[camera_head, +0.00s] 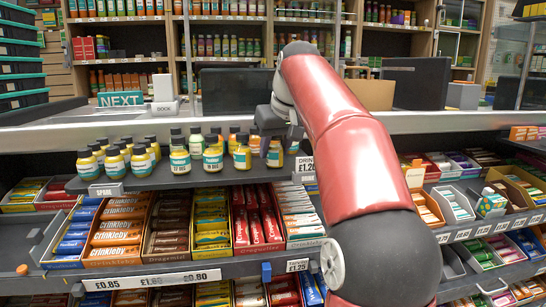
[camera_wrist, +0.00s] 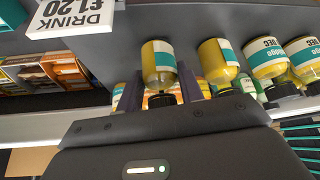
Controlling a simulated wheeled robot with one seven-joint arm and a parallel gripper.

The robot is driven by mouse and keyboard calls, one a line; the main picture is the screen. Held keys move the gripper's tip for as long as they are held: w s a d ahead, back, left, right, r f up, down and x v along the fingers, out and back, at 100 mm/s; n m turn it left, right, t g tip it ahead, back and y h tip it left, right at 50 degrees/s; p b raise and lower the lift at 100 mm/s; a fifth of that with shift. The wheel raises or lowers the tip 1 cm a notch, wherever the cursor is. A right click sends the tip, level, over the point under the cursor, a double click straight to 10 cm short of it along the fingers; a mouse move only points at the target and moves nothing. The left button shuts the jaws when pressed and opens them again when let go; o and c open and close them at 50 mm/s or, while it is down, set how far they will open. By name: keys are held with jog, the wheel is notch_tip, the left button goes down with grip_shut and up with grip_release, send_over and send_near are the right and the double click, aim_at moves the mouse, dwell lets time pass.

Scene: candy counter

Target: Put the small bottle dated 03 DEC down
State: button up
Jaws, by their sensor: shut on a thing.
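My gripper (camera_head: 272,128) is above the right end of the grey bottle shelf (camera_head: 150,182), pointing down. It is shut on a small yellow bottle (camera_head: 274,153) with a dark cap and a teal-and-white label. In the wrist view, which is upside down, the held bottle (camera_wrist: 159,66) is between the two fingers, gripped near its cap. I cannot read its date. Its base is near shelf level; I cannot tell whether it touches. Another yellow bottle (camera_head: 241,152) stands just left of it, apart from it.
Several similar bottles (camera_head: 180,155) stand in rows to the left. A white price card (camera_head: 305,169) reading DRINK £1.20 is at the shelf's right end. Candy boxes (camera_head: 122,225) fill the rack below.

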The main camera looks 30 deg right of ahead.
jog(key=shift+r, duration=0.1)
jog(key=o, duration=1)
jog(key=shift+r, duration=0.15)
jog(key=p+v, duration=0.4)
jog(key=v, duration=0.7)
jog(key=shift+s+d+r, duration=0.1)
jog(key=shift+s+r, duration=0.15)
jog(key=shift+r, duration=0.05)
